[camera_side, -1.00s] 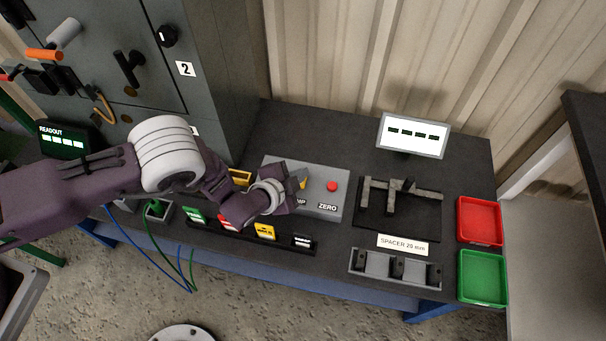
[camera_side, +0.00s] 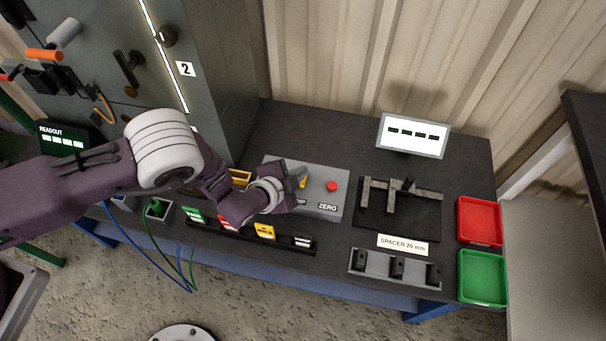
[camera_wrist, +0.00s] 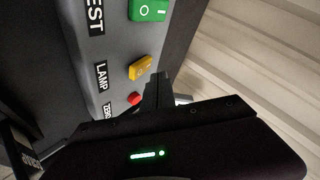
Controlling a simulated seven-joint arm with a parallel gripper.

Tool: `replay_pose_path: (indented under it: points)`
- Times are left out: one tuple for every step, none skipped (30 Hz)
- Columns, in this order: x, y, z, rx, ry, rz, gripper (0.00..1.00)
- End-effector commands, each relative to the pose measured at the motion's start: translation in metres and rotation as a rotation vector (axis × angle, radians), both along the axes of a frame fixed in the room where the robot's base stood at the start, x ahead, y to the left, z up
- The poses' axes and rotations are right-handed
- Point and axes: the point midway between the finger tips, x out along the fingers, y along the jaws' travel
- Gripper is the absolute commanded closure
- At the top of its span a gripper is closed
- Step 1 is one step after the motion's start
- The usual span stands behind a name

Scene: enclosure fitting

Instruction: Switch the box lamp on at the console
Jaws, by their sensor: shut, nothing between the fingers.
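The grey console (camera_side: 334,182) stands on the bench in the side view, with a red button above a ZERO label. In the wrist view the yellow rocker (camera_wrist: 140,67) sits beside the LAMP label (camera_wrist: 102,75), between a green rocker (camera_wrist: 148,10) and the red button (camera_wrist: 134,99). My gripper (camera_wrist: 158,88) is shut and empty, its tips close to the yellow rocker; I cannot tell whether they touch. In the side view my gripper partly hides the console's left part. The tall grey box (camera_side: 215,70) has a bright light strip (camera_side: 163,52) along its door edge.
A black fixture (camera_side: 398,222) with grey bars and a white screen (camera_side: 413,136) stand right of the console. A red tray (camera_side: 479,221) and a green tray (camera_side: 482,278) lie at the bench's right end. A rack of labelled cards lies in front of my gripper.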

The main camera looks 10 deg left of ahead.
Motion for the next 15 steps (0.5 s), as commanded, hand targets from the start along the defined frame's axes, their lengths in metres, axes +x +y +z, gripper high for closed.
replay_pose_path:
  points:
    - [0.0, 0.0, 0.002, 0.0, 0.0, 0.0, 1.0]
    - [-0.001, 0.0, 0.005, 0.0, 0.0, 0.0, 1.0]
    - [-0.001, -0.001, 0.009, -0.001, -0.001, 0.0, 1.0]
    - [-0.002, -0.001, 0.012, -0.001, -0.001, 0.0, 1.0]
    - [-0.002, -0.001, 0.015, -0.001, -0.001, 0.0, 1.0]
    - [-0.003, -0.001, 0.019, -0.001, -0.001, 0.0, 1.0]
    - [-0.004, -0.001, 0.022, -0.001, -0.002, -0.001, 1.0]
    - [-0.004, -0.001, 0.025, -0.001, -0.002, -0.001, 1.0]
    - [-0.005, -0.001, 0.029, -0.001, -0.002, -0.001, 1.0]
    - [-0.006, -0.001, 0.032, 0.0, -0.002, -0.001, 1.0]
    - [-0.006, -0.001, 0.035, -0.001, -0.002, -0.002, 1.0]
    - [-0.007, -0.001, 0.039, 0.0, -0.002, -0.001, 1.0]
    - [-0.008, -0.001, 0.042, 0.0, -0.002, -0.001, 1.0]
    - [-0.008, -0.001, 0.044, -0.001, -0.002, -0.002, 1.0]
    - [-0.009, -0.001, 0.046, 0.0, -0.002, -0.001, 1.0]
